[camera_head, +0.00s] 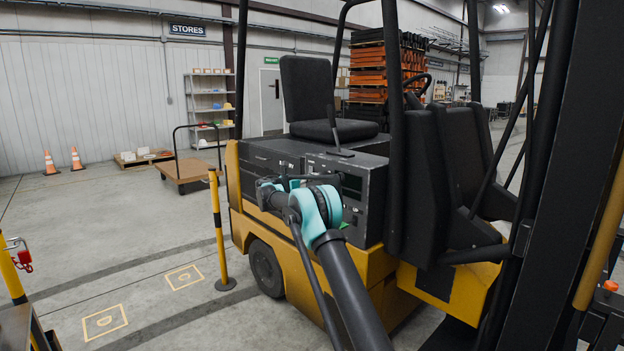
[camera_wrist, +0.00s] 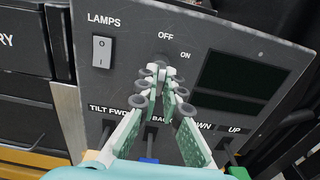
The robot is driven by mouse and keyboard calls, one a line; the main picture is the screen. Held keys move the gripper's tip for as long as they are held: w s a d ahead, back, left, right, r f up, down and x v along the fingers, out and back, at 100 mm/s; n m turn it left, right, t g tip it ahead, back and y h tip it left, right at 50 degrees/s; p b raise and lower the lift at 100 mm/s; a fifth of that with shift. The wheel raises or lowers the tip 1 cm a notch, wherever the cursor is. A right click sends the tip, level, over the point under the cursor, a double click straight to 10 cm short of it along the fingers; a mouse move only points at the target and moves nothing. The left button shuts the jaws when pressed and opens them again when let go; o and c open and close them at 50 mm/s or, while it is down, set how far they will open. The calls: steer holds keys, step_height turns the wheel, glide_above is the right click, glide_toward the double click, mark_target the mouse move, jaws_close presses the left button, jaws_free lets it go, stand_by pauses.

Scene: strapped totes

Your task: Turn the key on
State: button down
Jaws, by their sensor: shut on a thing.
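The dark control panel (camera_wrist: 130,45) of the yellow forklift fills most of the wrist view, with OFF and ON printed above the key switch (camera_wrist: 165,58). My gripper (camera_wrist: 163,80) has its fingertips together at the switch, just below and left of the ON mark. It is shut on the key, which is mostly hidden between the fingertips, so its angle cannot be read. In the head view my gripper (camera_head: 278,188) reaches the panel (camera_head: 352,185) on the forklift's side, below the seat, and my arm covers part of it.
A yellow-black post (camera_head: 218,235) stands left of the forklift.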

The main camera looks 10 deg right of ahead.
steer(key=shift+m, duration=0.3)
steer(key=m, duration=1.1)
steer(key=shift+s+d+f, duration=0.1)
steer(key=shift+s, duration=0.05)
steer(key=shift+m, duration=0.3)
stand_by(0.3)
steer(key=c, duration=1.7)
jaws_free()
steer(key=v, duration=1.2)
